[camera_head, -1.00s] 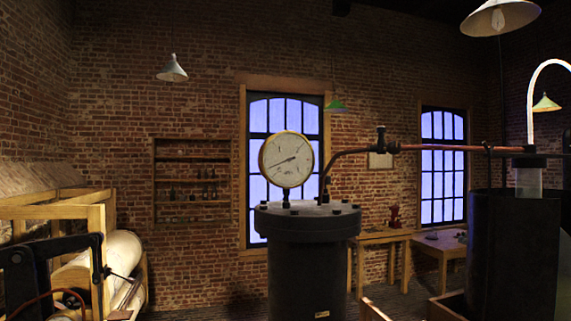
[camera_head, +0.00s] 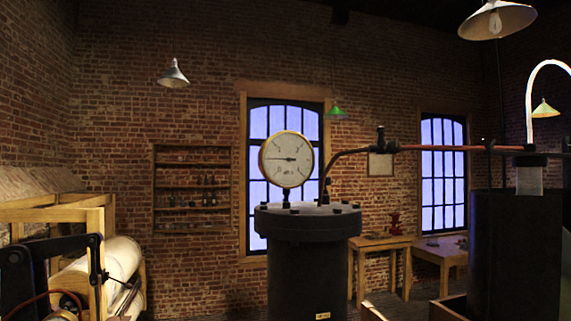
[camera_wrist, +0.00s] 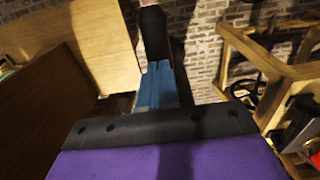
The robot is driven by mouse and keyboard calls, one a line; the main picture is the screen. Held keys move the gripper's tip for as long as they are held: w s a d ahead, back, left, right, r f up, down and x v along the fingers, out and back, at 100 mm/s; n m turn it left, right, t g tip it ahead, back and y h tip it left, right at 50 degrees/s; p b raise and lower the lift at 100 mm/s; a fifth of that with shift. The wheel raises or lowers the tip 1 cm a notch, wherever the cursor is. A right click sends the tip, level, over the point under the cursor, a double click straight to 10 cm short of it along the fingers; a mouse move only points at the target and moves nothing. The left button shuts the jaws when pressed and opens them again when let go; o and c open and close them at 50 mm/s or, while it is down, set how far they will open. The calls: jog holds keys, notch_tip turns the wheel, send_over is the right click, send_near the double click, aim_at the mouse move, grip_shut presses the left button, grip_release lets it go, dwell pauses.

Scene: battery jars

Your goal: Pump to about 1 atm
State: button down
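A round white pressure gauge (camera_head: 286,159) stands on top of a dark bolted cylinder (camera_head: 308,260) in the head view. Its thin needle lies almost level across the dial; the numbers are too small to read. A copper pipe (camera_head: 440,148) runs from the cylinder's top to the right, above a dark jar (camera_head: 514,250). In the wrist view my gripper (camera_wrist: 158,75) shows as a narrow blue and black part beyond a purple body with a black band. I cannot make out its fingers or whether they hold anything. No pump handle can be made out clearly.
A wooden frame with a pale roller (camera_head: 108,262) and black linkage (camera_head: 55,246) stands at the lower left. Small wooden tables (camera_head: 380,243) stand by the back brick wall. In the wrist view, wooden panels (camera_wrist: 45,85) are at the left and a wooden frame (camera_wrist: 275,75) at the right.

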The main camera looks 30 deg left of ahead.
notch_tip(320, 180, up, 13)
jog(key=p, duration=0.2)
jog(key=shift+p, duration=0.35)
jog(key=shift+f, duration=0.15)
notch_tip(320, 180, down, 14)
jog(key=b, duration=0.3)
notch_tip(320, 180, up, 14)
jog(key=p, duration=0.2)
jog(key=shift+r+p, duration=0.2)
jog(key=shift+p, duration=0.1)
notch_tip(320, 180, down, 14)
jog(key=b, duration=0.3)
jog(key=shift+f, duration=0.15)
notch_tip(320, 180, up, 14)
jog(key=p, duration=0.3)
jog(key=shift+r, duration=0.25)
